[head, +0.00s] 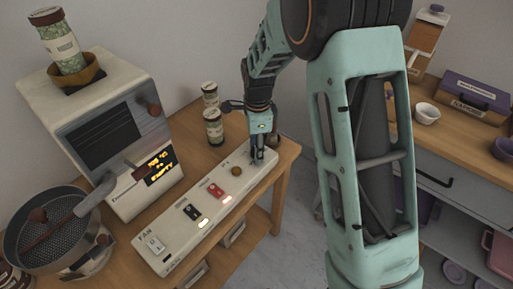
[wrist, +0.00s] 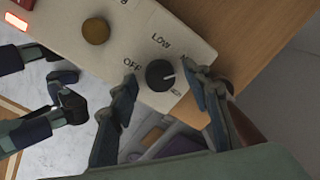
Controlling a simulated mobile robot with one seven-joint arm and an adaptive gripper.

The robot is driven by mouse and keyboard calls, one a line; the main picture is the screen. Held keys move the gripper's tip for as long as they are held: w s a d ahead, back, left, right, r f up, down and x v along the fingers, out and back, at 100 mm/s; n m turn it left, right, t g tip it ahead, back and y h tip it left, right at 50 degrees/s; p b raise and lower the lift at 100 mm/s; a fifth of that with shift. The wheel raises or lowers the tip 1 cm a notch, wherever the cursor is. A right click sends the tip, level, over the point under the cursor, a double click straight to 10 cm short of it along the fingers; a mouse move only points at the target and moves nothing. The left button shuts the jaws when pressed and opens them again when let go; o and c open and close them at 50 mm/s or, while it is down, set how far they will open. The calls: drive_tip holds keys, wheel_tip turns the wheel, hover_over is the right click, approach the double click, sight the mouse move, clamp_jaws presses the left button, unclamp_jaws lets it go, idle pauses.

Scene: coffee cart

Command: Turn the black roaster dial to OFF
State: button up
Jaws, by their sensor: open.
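The black roaster dial (wrist: 160,75) sits at the end of the cream control panel (wrist: 215,55). Its white pointer mark faces right, away from the OFF label and on the MED/HIGH side; the exact setting is hard to tell. My gripper (wrist: 160,74) is open, with one finger on each side of the dial. I see a gap on both sides and cannot tell its height above the panel. In the head view, my gripper (head: 257,158) points down over the right end of the panel (head: 177,239) and hides the dial.
A brown round knob (wrist: 96,31) is beside the dial. Red and black switches line the panel, with a FAN switch (head: 155,244) at the near end. Two jars (head: 214,128) stand behind it. The roaster (head: 110,130) and a pan (head: 48,240) are at left.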

drive_tip(key=shift+f, duration=0.1)
drive_tip(key=c, duration=1.2)
drive_tip(key=shift+o, duration=0.2)
